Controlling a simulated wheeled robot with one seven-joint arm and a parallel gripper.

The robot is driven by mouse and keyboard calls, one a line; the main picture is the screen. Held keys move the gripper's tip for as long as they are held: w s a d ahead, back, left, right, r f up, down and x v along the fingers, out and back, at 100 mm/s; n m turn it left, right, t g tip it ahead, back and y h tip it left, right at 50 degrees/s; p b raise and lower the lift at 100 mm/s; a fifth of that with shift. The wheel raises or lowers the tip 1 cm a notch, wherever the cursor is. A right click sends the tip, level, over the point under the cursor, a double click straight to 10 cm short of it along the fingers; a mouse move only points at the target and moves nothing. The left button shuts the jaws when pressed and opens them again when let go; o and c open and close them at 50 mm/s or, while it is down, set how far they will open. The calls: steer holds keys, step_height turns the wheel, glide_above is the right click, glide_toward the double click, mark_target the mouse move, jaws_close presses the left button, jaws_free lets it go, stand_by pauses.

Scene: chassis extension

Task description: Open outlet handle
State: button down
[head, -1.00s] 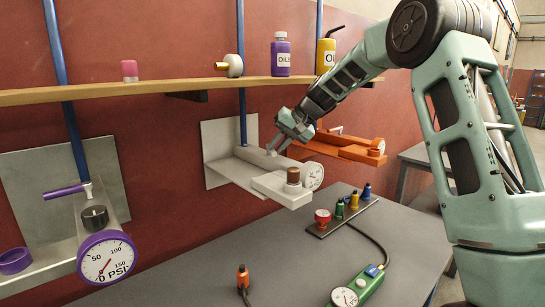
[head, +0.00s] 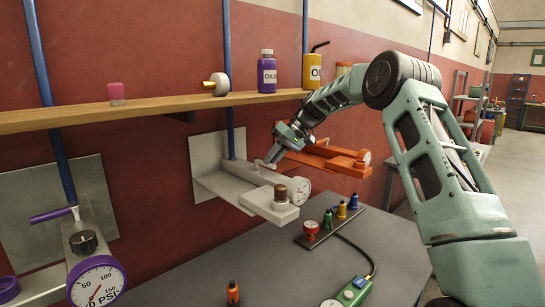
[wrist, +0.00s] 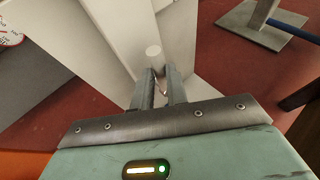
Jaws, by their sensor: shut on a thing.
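The white outlet unit (head: 246,174) with a round gauge stands in the middle of the head view, against a metal plate on the red wall. My gripper (head: 269,162) reaches down to its top, behind the gauge. In the wrist view, my gripper's two fingers (wrist: 161,84) are closed around a slim, pale part, which I take to be the outlet handle.
An orange unit (head: 322,160) stands close behind my gripper. A purple-ringed gauge unit (head: 95,283) is at the left. A wooden shelf (head: 150,111) with bottles runs above. The grey table (head: 260,262) below holds several coloured fittings and a green gauge device.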

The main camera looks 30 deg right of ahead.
steer(key=c, duration=1.4)
jaws_free()
steer(key=b+v, duration=0.1)
steer(key=v, duration=1.6)
steer(key=shift+d+r, duration=0.15)
steer(key=shift+d, duration=0.05)
